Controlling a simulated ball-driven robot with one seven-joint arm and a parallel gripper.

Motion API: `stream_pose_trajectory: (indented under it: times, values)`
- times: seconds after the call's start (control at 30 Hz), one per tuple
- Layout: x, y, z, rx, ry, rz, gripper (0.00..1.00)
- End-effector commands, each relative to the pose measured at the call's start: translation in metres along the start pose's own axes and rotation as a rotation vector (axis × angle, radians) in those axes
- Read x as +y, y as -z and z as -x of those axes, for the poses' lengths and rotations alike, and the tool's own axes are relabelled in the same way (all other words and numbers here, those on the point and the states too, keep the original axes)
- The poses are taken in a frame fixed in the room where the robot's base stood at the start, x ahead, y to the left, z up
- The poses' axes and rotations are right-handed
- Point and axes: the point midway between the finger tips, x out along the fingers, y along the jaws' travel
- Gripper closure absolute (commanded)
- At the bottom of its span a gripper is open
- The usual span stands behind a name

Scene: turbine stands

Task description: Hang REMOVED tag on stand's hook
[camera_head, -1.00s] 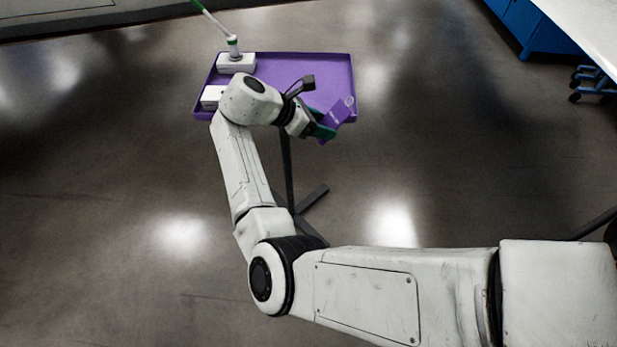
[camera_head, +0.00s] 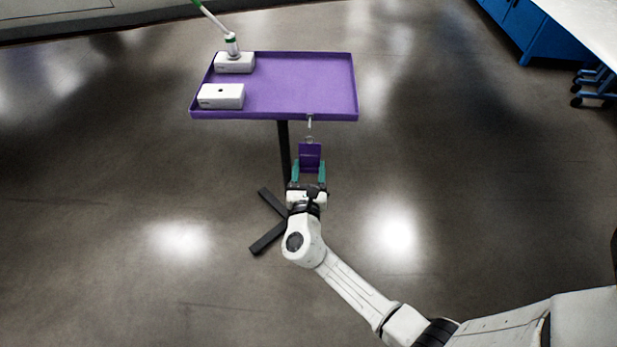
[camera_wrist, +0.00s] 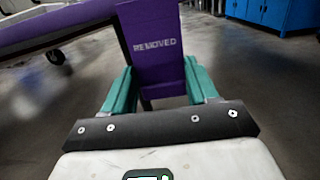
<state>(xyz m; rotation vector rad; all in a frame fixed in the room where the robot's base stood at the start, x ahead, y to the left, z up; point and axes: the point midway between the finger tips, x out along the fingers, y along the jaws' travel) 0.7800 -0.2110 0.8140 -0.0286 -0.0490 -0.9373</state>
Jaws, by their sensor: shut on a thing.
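The purple REMOVED tag (camera_head: 310,155) is held between the green fingers of my gripper (camera_head: 309,172). In the wrist view the tag (camera_wrist: 155,50) stands up from between the fingers (camera_wrist: 160,92), with its white word readable. A ring shows at the tag's top in the head view. The small pale hook (camera_head: 310,122) hangs under the front edge of the stand's purple tray (camera_head: 300,85). The ring is just below the hook; I cannot tell whether they touch. In the wrist view the tag's top is cut off and the hook is not seen.
Two white boxes (camera_head: 221,96) (camera_head: 235,62) sit on the tray's left side, the rear one with a white and green rod. The stand's dark post and feet (camera_head: 268,237) are just left of my gripper. A blue cabinet (camera_head: 545,35) is at the upper right. Open floor surrounds the stand.

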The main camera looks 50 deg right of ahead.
Motion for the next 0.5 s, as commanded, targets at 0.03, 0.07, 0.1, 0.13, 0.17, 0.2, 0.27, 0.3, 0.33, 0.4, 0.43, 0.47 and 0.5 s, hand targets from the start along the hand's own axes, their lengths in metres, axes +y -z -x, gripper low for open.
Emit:
stream_pose_trajectory:
  times: [0.03,0.07,0.1,0.13,0.17,0.2,0.27,0.3,0.33,0.4,0.43,0.47,0.5]
  values:
    - [0.000,0.007,0.003,-0.008,-0.010,0.001,0.97]
    - [0.000,0.009,0.005,-0.014,-0.017,0.001,0.97]
    - [0.000,0.011,0.006,-0.018,-0.023,-0.002,0.97]
    - [0.001,0.012,0.007,-0.021,-0.026,-0.002,0.97]
    - [0.001,0.013,0.007,-0.023,-0.028,-0.004,0.97]
    - [0.001,0.014,0.006,-0.024,-0.030,-0.005,0.97]
    - [0.001,0.015,0.003,-0.026,-0.030,-0.006,0.97]
    - [0.002,0.015,0.000,-0.027,-0.029,-0.006,0.97]
    - [0.002,0.015,-0.003,-0.027,-0.029,-0.006,0.97]
    - [0.001,0.016,-0.009,-0.026,-0.028,-0.007,0.97]
    - [0.002,0.016,-0.012,-0.026,-0.028,-0.007,0.97]
    - [0.002,0.016,-0.015,-0.026,-0.028,-0.007,0.97]
    - [0.002,0.016,-0.018,-0.026,-0.028,-0.007,0.97]
